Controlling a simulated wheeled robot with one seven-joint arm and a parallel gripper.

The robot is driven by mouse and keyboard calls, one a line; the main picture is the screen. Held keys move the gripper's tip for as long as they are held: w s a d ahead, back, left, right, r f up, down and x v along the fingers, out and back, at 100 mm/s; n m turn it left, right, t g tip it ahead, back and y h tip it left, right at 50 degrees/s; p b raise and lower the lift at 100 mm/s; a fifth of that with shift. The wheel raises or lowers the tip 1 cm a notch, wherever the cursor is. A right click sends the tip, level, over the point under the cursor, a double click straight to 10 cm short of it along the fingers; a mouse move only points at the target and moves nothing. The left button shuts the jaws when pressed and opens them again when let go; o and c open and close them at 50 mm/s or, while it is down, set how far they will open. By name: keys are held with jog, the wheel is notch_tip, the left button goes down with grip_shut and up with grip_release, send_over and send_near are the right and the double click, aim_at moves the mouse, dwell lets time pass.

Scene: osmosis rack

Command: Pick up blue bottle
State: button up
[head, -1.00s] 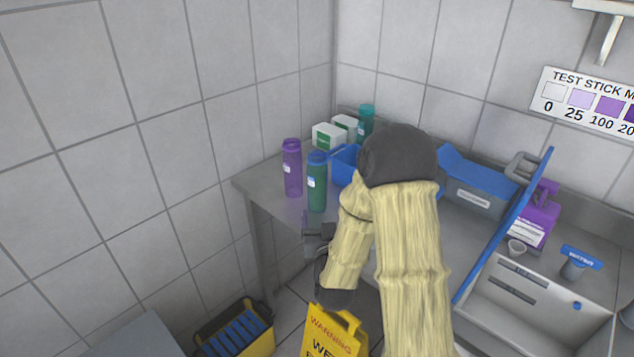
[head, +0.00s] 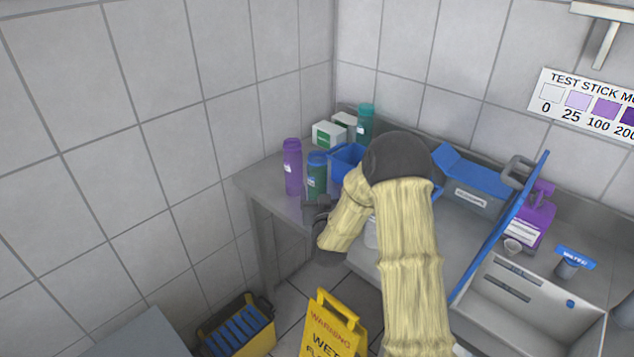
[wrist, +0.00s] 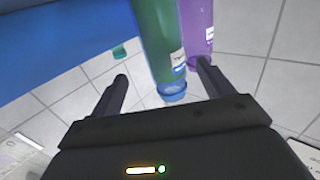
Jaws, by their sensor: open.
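The bottle nearest my gripper has a blue cap and a green-teal body with a white label. It stands upright near the front of the steel counter in the head view (head: 317,169). In the wrist view this blue-capped bottle (wrist: 158,40) appears upside down, with its cap between and a little beyond my fingertips. My gripper (wrist: 162,72) is open and empty. In the head view my gripper (head: 313,203) is just in front of the bottle and covers its lower part. I cannot tell whether a finger touches it.
A purple bottle (head: 292,168) stands close at left; its wrist-view image (wrist: 197,32) is beside the right finger. A blue bin (head: 347,156) is behind right, with white boxes (head: 328,135) and a teal bottle (head: 365,122) further back. A yellow warning sign (head: 333,325) stands on the floor.

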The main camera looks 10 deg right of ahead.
aim_at(320, 183)
jog(key=shift+w+d, duration=0.15)
jog(key=shift+w, duration=0.9)
jog(key=shift+w+r+p, duration=0.1)
jog(key=shift+w+p, duration=0.3)
jog(key=shift+w, duration=0.05)
jog(key=shift+w+p, duration=0.7)
jog(key=shift+w, duration=1.5)
jog(key=c, duration=1.1)
